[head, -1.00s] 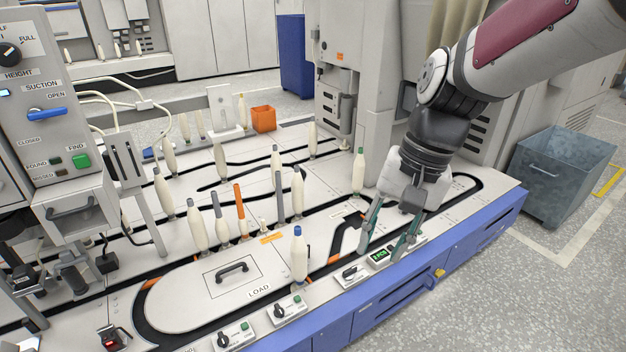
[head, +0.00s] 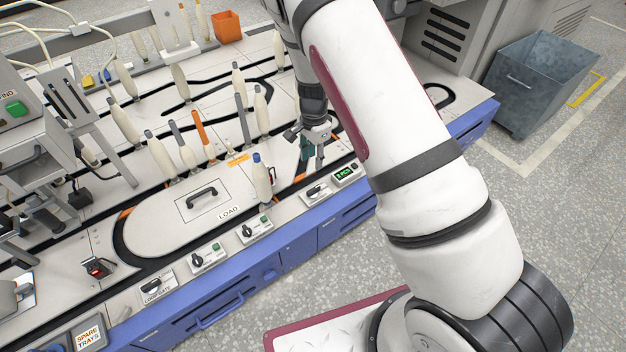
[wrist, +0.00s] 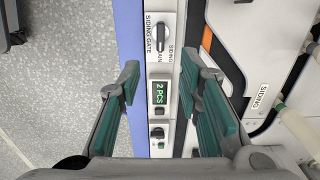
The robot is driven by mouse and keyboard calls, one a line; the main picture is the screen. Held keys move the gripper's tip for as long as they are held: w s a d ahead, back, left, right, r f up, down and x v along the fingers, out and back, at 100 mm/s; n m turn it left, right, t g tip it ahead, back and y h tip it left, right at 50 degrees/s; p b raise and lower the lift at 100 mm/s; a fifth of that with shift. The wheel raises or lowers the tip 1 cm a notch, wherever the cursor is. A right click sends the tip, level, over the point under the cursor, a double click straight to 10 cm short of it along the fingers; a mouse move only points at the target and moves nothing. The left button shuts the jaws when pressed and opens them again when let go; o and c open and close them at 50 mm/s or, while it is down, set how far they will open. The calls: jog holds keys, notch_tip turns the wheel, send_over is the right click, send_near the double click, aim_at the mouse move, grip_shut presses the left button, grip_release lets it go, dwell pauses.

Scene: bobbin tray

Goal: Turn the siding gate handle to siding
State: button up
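The siding gate handle (wrist: 160,38) is a dark lever on a small white panel (wrist: 152,18) near the top of the wrist view. It lies lengthwise in that picture, with its lower end toward the partly hidden MAIN lettering. A SIDING label runs up the panel's right side. The handle also shows in the head view (head: 316,189), on the tray machine's front edge. My gripper (wrist: 162,78) is open and empty. Its green-padded fingers stand apart on either side of the panel strip, below the handle in the wrist view.
A green 2 PCS counter (wrist: 159,93) sits beside the gate panel, between my fingers in the picture. A blue-tipped bobbin (head: 262,178) stands left of the gate panel. Similar switch panels (head: 208,257) line the front edge. A grey bin (head: 540,85) stands right.

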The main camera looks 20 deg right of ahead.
aim_at(314, 189)
notch_tip(314, 189, down, 14)
jog(key=b, duration=0.5)
jog(key=shift+w+f, duration=0.1)
jog(key=shift+f, duration=0.1)
grip_shut()
